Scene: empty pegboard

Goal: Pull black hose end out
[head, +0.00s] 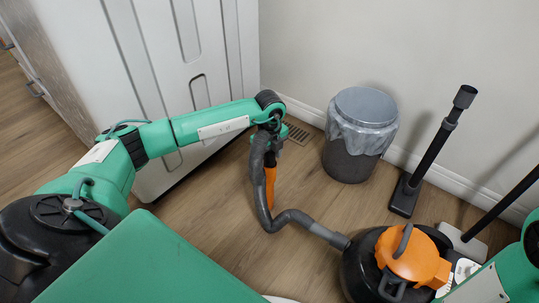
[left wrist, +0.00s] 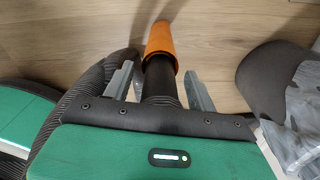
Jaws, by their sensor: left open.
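The black hose (head: 262,195) runs from a grey end piece (head: 328,236) at the black and orange vacuum (head: 405,262) and bends up to my left gripper (head: 270,128). An orange piece (head: 270,185) hangs below that gripper. In the left wrist view, the left gripper's jaws (left wrist: 159,84) are open, one on each side of a black tube section (left wrist: 160,82) with the orange piece (left wrist: 162,40) at its far end. Whether the jaws touch the tube is unclear. Ribbed hose (left wrist: 85,85) loops beside the left jaw. My right gripper is not in view.
A grey bin (head: 352,155) with a plastic liner stands by the wall. A black floor tool (head: 428,155) and a second tool (head: 498,210) stand right of it. A white cabinet (head: 175,60) is behind my left arm. Wooden floor (head: 215,215) is clear left of the hose.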

